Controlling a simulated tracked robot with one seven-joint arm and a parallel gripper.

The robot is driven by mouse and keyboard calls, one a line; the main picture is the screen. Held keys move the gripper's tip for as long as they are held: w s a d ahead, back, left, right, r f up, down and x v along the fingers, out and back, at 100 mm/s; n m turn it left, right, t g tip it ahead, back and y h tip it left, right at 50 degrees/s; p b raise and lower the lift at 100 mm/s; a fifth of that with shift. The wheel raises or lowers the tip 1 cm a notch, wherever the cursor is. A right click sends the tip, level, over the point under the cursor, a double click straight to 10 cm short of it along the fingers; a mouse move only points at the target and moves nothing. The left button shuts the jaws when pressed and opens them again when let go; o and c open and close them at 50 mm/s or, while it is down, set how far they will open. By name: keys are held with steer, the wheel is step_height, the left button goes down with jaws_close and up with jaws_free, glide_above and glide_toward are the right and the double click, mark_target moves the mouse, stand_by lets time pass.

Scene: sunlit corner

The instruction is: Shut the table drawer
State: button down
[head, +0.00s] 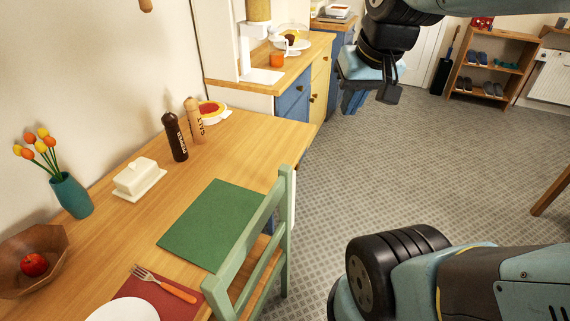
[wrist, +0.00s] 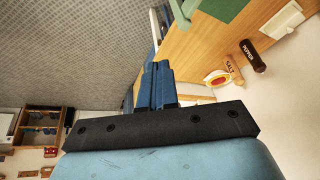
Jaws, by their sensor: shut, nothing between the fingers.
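The wooden table (head: 243,140) runs along the wall in the head view; it also shows in the wrist view (wrist: 205,42). Its drawer cannot be made out clearly. A narrow white piece (head: 292,188) and a small blue patch (head: 269,222) show at the table's right side behind the green chair; I cannot tell whether they belong to the drawer. My gripper (head: 353,108) is shut and empty, in the air to the right of the table's far end. Its blue fingers (wrist: 157,68) lie together in the wrist view.
A green chair (head: 247,235) stands against the table's right side. Pepper (head: 175,137) and salt (head: 194,121) mills, a butter dish (head: 139,178) and a vase (head: 72,196) stand on the table. Kitchen cabinets (head: 320,84) are beyond it. The tiled floor (head: 430,165) is mostly clear.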

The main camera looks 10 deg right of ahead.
steer(key=w+d+f+m+g+y, duration=0.1)
steer(key=w+f+m+g+y, duration=0.7)
steer(key=w+f, duration=1.2)
steer(key=w+d+f+m+t+y, duration=0.25)
steer(key=f+m+t, duration=0.3)
steer(key=f, duration=0.35)
steer(key=w+d+f+m+t+y, duration=0.1)
steer(key=d+f+m+t+y, duration=0.1)
steer(key=d+f+m+t, duration=0.5)
steer(key=w+f+m+t+y, duration=0.2)
steer(key=f+m, duration=0.2)
steer(key=f, duration=0.7)
steer(key=x, duration=1.4)
steer(key=shift+s+a+f, duration=0.2)
steer(key=shift+f, duration=0.35)
steer(key=shift+g, duration=0.25)
